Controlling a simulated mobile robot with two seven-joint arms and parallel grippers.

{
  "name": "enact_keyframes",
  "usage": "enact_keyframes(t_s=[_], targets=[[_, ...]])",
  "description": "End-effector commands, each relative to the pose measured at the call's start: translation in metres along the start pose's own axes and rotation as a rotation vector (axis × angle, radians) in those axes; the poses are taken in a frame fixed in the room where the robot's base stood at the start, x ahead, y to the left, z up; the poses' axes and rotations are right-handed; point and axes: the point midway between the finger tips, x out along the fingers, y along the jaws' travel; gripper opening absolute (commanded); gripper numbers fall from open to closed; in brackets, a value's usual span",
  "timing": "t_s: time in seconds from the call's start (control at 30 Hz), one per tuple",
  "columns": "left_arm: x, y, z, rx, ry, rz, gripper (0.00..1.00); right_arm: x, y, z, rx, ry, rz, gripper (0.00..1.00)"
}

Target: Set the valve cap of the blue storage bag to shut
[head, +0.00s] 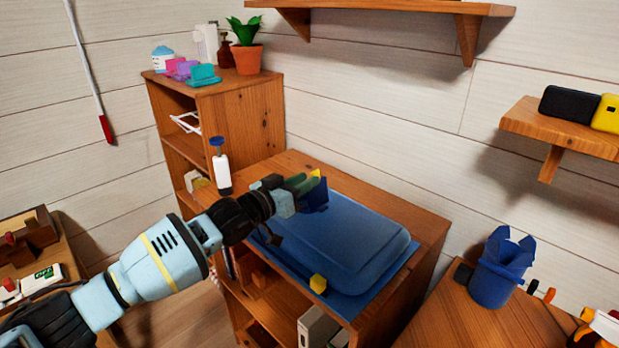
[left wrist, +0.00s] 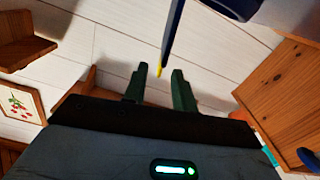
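The blue storage bag (head: 345,235) lies puffed up on the wooden cabinet. A dark blue flap (head: 316,197) with a yellow tip (head: 316,173), apparently its valve cap, stands up at the bag's far left corner. My left gripper (head: 301,185) is beside this flap. In the left wrist view the two dark green fingers (left wrist: 160,82) are apart. The thin blue flap (left wrist: 172,35) shows edge-on there, its yellow tip in line with the gap between the fingers; I cannot tell whether they touch. My right gripper is out of view.
A yellow piece (head: 318,284) sits at the bag's front edge. A white bottle with a blue top (head: 220,168) stands near my left wrist. A taller shelf (head: 238,120) rises behind. A blue bin (head: 493,280) stands on the table at right.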

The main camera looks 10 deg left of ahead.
Motion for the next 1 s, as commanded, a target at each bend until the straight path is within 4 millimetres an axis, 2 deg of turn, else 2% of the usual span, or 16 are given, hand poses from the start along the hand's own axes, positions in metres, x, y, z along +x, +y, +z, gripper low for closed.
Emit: enact_keyframes(t_s=[0.1,0.3,0.5,0.73,0.83,0.93,1.0], targets=[[-0.019,-0.001,-0.001,-0.001,0.0,-0.001,0.27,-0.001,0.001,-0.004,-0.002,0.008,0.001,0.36],[-0.043,-0.001,0.0,-0.001,-0.001,-0.001,0.27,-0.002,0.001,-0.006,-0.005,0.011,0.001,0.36],[-0.051,0.0,0.0,-0.001,0.0,0.0,0.27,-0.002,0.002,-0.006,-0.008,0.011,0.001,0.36],[-0.051,0.0,0.0,-0.001,0.0,-0.001,0.27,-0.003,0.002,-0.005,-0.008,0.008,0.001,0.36],[-0.05,0.001,0.003,0.012,-0.004,0.001,0.14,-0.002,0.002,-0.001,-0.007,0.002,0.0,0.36],[-0.046,0.01,0.016,0.09,-0.026,0.005,0.01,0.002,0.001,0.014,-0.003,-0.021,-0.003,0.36],[-0.042,0.02,0.029,0.204,-0.05,0.008,0.0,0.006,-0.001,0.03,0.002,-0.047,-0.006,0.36]])
